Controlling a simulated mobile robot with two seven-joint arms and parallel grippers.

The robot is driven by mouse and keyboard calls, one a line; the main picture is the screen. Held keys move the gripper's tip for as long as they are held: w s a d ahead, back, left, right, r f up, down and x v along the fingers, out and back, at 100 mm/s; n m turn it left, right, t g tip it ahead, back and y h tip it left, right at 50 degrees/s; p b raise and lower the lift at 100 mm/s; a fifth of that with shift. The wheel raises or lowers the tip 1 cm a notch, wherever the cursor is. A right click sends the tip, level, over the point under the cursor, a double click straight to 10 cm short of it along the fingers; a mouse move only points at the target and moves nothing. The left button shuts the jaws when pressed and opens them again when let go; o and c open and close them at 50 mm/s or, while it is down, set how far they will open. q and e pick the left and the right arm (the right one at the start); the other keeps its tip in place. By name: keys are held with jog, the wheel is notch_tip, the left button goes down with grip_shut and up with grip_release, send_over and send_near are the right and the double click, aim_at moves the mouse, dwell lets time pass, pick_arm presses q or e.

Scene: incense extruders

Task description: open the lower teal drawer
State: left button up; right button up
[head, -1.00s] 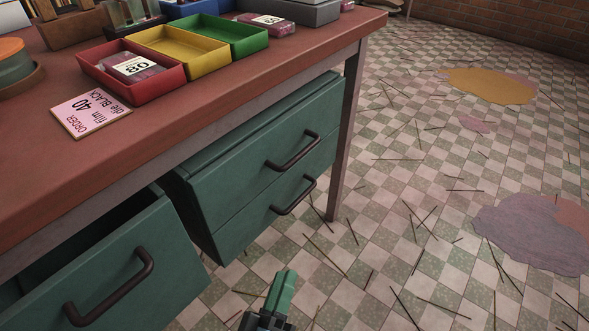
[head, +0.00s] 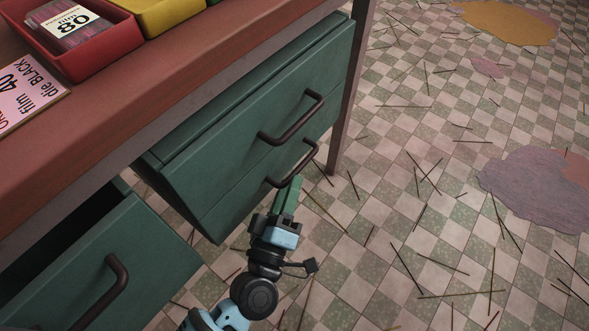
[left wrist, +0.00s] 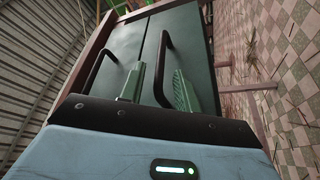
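The lower teal drawer (head: 228,220) is the bottom front of the right drawer unit, and it looks shut, in line with the upper teal drawer (head: 225,160). Its dark bar handle (head: 308,162) shows above my left gripper (head: 291,188), whose fingertips reach it from below. In the left wrist view, the green fingers of my left gripper (left wrist: 157,90) are apart. The lower handle (left wrist: 161,62) stands between them; I cannot tell whether they touch it. The upper handle (left wrist: 96,65) is outside the fingers. My right gripper is in no view.
Another teal drawer (head: 100,265) at the left stands pulled out. The red-brown tabletop (head: 190,65) overhangs the drawers, with a table leg (head: 347,95) at the right. The checkered floor (head: 410,215) in front is open, with scattered incense sticks and flat stains.

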aim_at(295, 172)
pick_arm(q)
jog(key=shift+x, duration=2)
jog(key=shift+c, duration=0.2)
grip_shut()
